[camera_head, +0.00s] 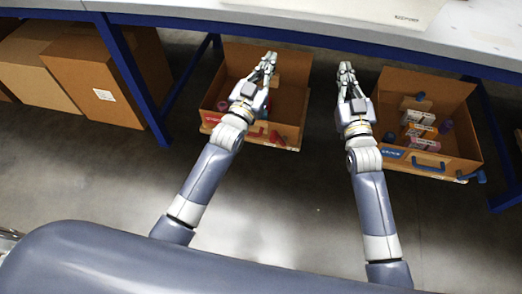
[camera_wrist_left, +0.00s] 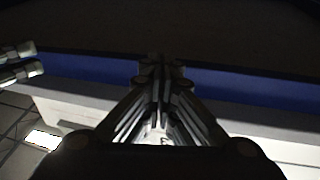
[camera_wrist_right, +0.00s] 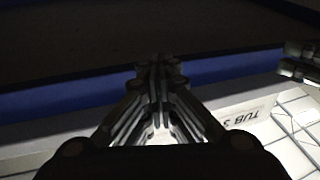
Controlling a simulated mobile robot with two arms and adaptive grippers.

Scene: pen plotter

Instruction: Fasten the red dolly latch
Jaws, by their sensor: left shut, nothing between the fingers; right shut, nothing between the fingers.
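The left box (camera_head: 292,68) is an open brown box on a low wooden dolly (camera_head: 285,147) under the table. Small red parts (camera_head: 276,138) show at its front edge, one of them seemingly the red latch; they are too small to tell whether it is fastened. My left gripper (camera_head: 270,60) is shut and empty above the far part of this box. My left arm hides part of the box front. My right gripper (camera_head: 346,70) is shut and empty over the gap between the two boxes. Neither wrist view shows the red latch.
The right box (camera_head: 450,88), with a blue handle (camera_head: 428,162) and blue latch (camera_head: 473,177), holds several bottles and cartons. The table (camera_head: 330,22) with blue beams stands over the boxes. Closed cartons (camera_head: 90,75) stand at left. The floor (camera_head: 285,210) between my arms is clear.

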